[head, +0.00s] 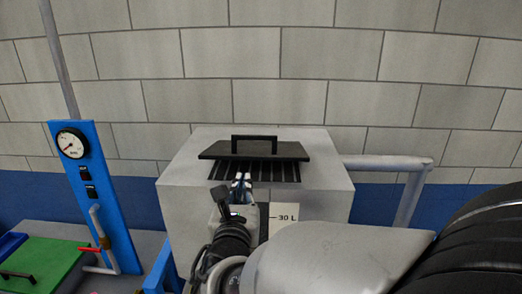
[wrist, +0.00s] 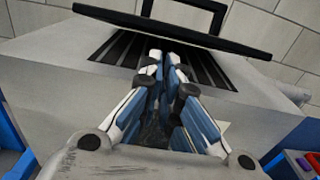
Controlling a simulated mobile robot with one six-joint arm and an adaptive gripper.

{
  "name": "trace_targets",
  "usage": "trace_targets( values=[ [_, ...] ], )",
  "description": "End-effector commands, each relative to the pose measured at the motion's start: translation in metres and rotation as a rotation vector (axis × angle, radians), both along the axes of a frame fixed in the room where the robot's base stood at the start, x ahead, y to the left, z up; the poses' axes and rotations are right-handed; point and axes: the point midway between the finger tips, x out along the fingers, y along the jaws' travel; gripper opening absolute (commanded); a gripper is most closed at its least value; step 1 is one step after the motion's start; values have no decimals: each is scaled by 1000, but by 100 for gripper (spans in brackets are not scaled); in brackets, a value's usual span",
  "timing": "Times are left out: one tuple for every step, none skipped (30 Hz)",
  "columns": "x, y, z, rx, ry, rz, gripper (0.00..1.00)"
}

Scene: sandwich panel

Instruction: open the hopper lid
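The hopper (head: 185,200) is a pale grey box against the wall. Its black lid (head: 220,150), with a black bar handle (head: 254,137), is raised at the front, and the slatted grate (head: 220,172) shows below its front edge. The wrist view also shows the lid (wrist: 200,38), the handle (wrist: 217,15) and the grate (wrist: 115,48). My gripper (head: 242,180) is at the front of the grate, below the lid's front edge. In the wrist view its fingertips (wrist: 164,58) are close together with nothing visible between them. Whether they touch the lid is unclear.
A grey pipe (head: 390,163) leaves the hopper's right side. A blue panel (head: 100,200) with a gauge (head: 72,143) and a red-handled valve (head: 89,249) stands left. A green lid with a handle (head: 40,262) lies low left. The block wall (head: 330,60) is close behind.

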Motion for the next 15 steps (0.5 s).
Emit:
trace_targets(
  values=[
    [11, -2, 0, 0, 1, -6, 0],
    [16, -2, 0, -1, 1, -5, 0],
    [23, -2, 0, 0, 1, -4, 0],
    [29, -3, 0, 1, 1, -5, 0],
    [33, -3, 0, 1, 0, -4, 0],
    [39, -3, 0, 2, 0, -4, 0],
    [43, -3, 0, 2, 0, -4, 0],
    [47, -3, -1, 2, 1, -4, 0],
    [50, -3, -1, 2, 0, -3, 0],
    [53, -2, 0, 2, 0, -2, 0],
    [55, -2, -1, 2, 0, -2, 0],
    [57, -3, -1, 2, 0, -3, 0],
    [58, -3, -1, 2, 0, -3, 0],
    [59, -3, -1, 2, 0, -3, 0],
    [60, -3, -1, 2, 0, -3, 0]
  ],
)
